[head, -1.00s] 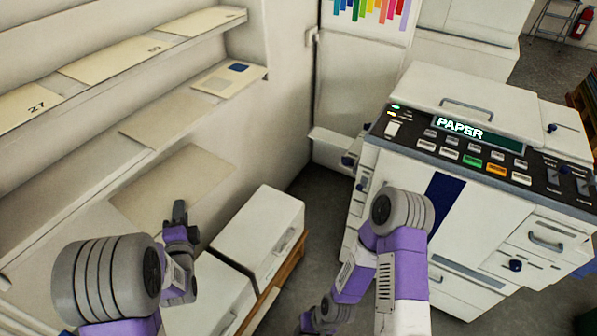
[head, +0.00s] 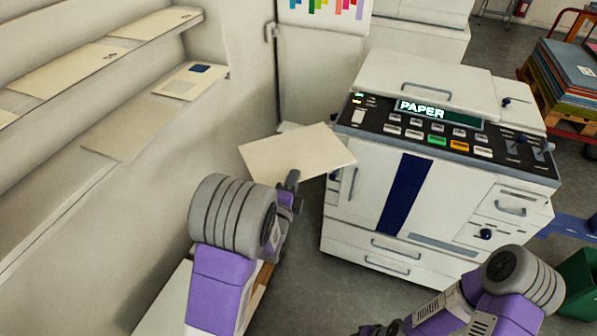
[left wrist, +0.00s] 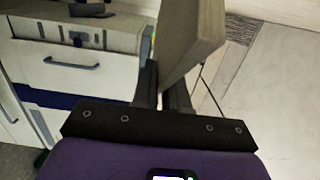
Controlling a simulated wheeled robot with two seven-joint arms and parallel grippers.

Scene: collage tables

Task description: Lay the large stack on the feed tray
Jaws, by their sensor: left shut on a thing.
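The large stack (head: 297,155), a flat cream block of paper, is held in the air at the left side of the copier. My left gripper (head: 292,180) is shut on its near edge. The left wrist view shows the stack (left wrist: 192,40) edge-on between the fingers (left wrist: 162,92). The feed tray (head: 288,127) is mostly hidden behind the stack; only a pale sliver shows above its far edge. I cannot tell whether stack and tray touch. My right gripper (head: 380,330) is at the bottom edge, partly cut off, and its opening cannot be judged.
The copier (head: 365,195) with a lit PAPER display stands at the centre right. Wall shelves (head: 135,130) with flat stacks are at the left. A pallet of coloured sheets (head: 570,75) and a green bin (head: 580,275) are at the right. Floor in front of the copier is clear.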

